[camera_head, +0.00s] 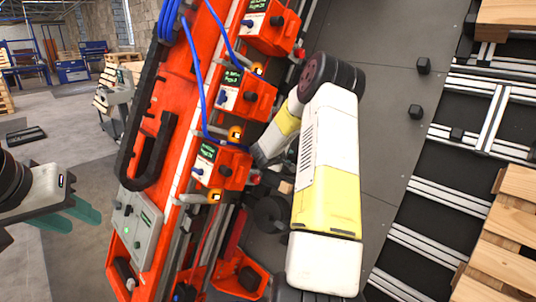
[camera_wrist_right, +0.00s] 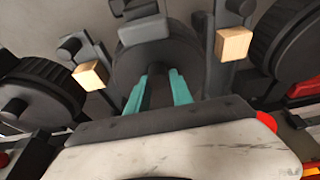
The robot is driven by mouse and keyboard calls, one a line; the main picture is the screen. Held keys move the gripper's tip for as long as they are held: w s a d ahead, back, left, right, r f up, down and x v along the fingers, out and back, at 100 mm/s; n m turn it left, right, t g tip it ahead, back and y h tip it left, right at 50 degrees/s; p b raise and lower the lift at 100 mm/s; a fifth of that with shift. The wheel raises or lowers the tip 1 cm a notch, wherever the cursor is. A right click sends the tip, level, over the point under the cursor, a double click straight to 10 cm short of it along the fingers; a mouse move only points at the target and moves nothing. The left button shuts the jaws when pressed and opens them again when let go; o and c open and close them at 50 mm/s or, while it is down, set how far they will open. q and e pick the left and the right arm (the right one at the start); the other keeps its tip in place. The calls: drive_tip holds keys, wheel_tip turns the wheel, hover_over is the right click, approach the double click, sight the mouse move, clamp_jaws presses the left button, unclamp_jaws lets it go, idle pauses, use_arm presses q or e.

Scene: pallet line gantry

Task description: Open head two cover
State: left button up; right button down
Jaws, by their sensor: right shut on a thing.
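Several orange heads with small green screens sit along the orange gantry beam in the head view: a top one (camera_head: 270,27), a middle one (camera_head: 245,94) and a lower one (camera_head: 220,165). The screen lettering is too small to read surely, so I cannot tell which is head two. My right arm reaches in beside the lower heads, and its gripper is hidden there. In the right wrist view my right gripper (camera_wrist_right: 158,92) has its teal fingers around a dark handle-like part (camera_wrist_right: 158,88). My left gripper (camera_head: 76,215) is at the far left, fingers apart and empty, away from the beam.
Blue cables (camera_head: 203,90) run down the beam. A grey control box (camera_head: 135,228) is fixed at its lower left. Wooden pallets (camera_head: 505,235) and roller rails lie at the right. Two light wooden blocks (camera_wrist_right: 234,44) (camera_wrist_right: 90,75) flank the right gripper.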

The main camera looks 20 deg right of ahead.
drive_tip(key=shift+s+d+f, duration=0.15)
drive_tip(key=shift+s+d, duration=0.1)
drive_tip(key=shift+d, duration=0.35)
drive_tip(key=shift+w+a+r, duration=0.15)
drive_tip(key=shift+a+r, duration=0.05)
drive_tip(key=shift+a, duration=0.25)
drive_tip(key=shift+w+a+r, duration=0.1)
drive_tip(key=shift+a+r, duration=0.1)
drive_tip(key=shift+a, duration=0.35)
drive_tip(key=shift+w+a+r, duration=0.2)
drive_tip(key=shift+a+r, duration=0.1)
drive_tip(key=shift+a, duration=0.3)
drive_tip(key=shift+w+a+r, duration=0.2)
drive_tip(key=shift+a+r, duration=0.05)
drive_tip(key=shift+a, duration=0.35)
drive_tip(key=shift+w+a, duration=0.1)
drive_tip(key=shift+a, duration=0.05)
drive_tip(key=shift+w+a+r, duration=0.2)
drive_tip(key=shift+w+a, duration=0.05)
drive_tip(key=shift+a, duration=0.2)
drive_tip(key=shift+w+a+r, duration=0.15)
drive_tip(key=shift+w+a, duration=0.05)
drive_tip(key=shift+a, duration=0.2)
